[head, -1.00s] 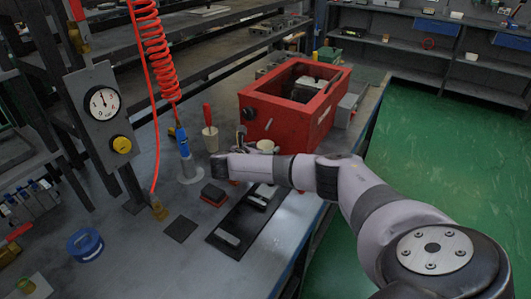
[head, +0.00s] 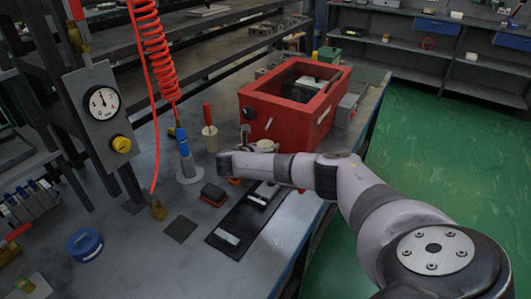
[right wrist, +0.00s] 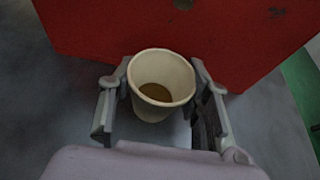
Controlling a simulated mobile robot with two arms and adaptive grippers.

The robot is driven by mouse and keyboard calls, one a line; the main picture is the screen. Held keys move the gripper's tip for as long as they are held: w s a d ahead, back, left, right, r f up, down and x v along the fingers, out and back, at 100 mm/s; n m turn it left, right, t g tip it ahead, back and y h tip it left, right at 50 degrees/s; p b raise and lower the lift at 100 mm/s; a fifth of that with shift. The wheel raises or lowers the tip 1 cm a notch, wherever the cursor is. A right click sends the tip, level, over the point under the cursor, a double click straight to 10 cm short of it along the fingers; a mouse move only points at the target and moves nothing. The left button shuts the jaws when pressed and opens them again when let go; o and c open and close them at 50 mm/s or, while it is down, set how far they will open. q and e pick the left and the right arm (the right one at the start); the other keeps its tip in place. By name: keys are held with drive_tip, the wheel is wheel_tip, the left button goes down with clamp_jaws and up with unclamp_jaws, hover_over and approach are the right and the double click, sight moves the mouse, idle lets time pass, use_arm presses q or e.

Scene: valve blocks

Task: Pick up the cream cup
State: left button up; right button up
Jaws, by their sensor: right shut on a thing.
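The cream cup (right wrist: 161,83) stands upright between the fingers of my right gripper (right wrist: 162,92), with its open mouth and a brownish inside showing in the right wrist view. The fingers are shut on its two sides. In the head view only the top of the cup (head: 265,144) shows, just past my right wrist and in front of the red box. My right gripper (head: 248,138) is mostly hidden there behind my own arm. I cannot tell whether the cup touches the bench. My left gripper is not in view.
The red box (head: 285,122) stands close behind the cup. To the left are another pale cup (head: 210,142) holding a red-handled tool and a blue-topped stand (head: 187,168). A black tray (head: 228,240) lies in front on the grey bench (head: 140,255).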

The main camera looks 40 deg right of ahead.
drive_tip(key=c, duration=0.4)
drive_tip(key=shift+r, duration=0.15)
